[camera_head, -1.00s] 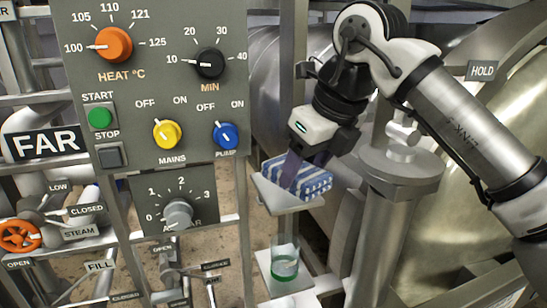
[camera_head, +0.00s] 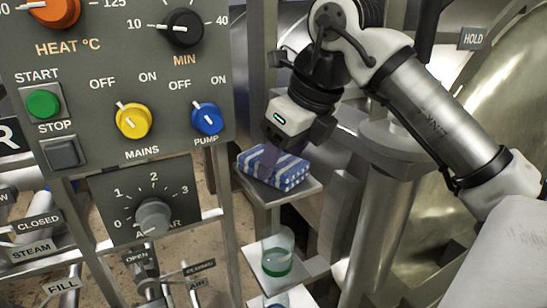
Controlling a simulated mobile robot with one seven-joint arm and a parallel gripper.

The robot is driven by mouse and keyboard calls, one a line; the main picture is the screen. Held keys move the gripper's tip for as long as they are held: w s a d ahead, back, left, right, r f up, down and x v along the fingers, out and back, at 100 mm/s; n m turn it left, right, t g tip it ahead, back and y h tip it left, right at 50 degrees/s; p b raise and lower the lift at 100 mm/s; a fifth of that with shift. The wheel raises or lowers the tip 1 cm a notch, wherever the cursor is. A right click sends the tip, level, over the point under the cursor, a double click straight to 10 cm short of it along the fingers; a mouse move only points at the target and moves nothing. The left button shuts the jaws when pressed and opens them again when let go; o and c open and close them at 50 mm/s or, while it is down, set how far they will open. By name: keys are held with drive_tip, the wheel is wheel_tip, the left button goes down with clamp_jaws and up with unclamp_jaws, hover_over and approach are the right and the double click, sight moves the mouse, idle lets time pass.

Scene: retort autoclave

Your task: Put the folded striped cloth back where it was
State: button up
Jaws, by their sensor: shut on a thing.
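The folded blue-and-white striped cloth (camera_head: 287,172) is at a small grey metal shelf (camera_head: 262,194), right of the control panel. My gripper (camera_head: 270,160) points down over it, with a purplish finger against the cloth's near side. The gripper is shut on the cloth. The cloth lies roughly level, at or just over the shelf top; I cannot tell whether it rests its weight there. The far finger is hidden.
A clear cup with a green band (camera_head: 277,255) stands on a lower shelf (camera_head: 300,276) below. The control panel (camera_head: 110,80) with knobs is close on the left. A vertical metal post (camera_head: 375,220) and the large vessel (camera_head: 460,225) are on the right.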

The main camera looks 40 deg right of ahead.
drive_tip(key=shift+s+d, duration=0.2)
drive_tip(key=o, duration=0.9)
drive_tip(key=shift+o, duration=0.2)
drive_tip(key=shift+w+a, duration=0.1)
drive_tip(key=shift+r, duration=0.2)
drive_tip(key=p+v, duration=0.8)
drive_tip(key=v, duration=0.3)
drive_tip(key=shift+r, duration=0.4)
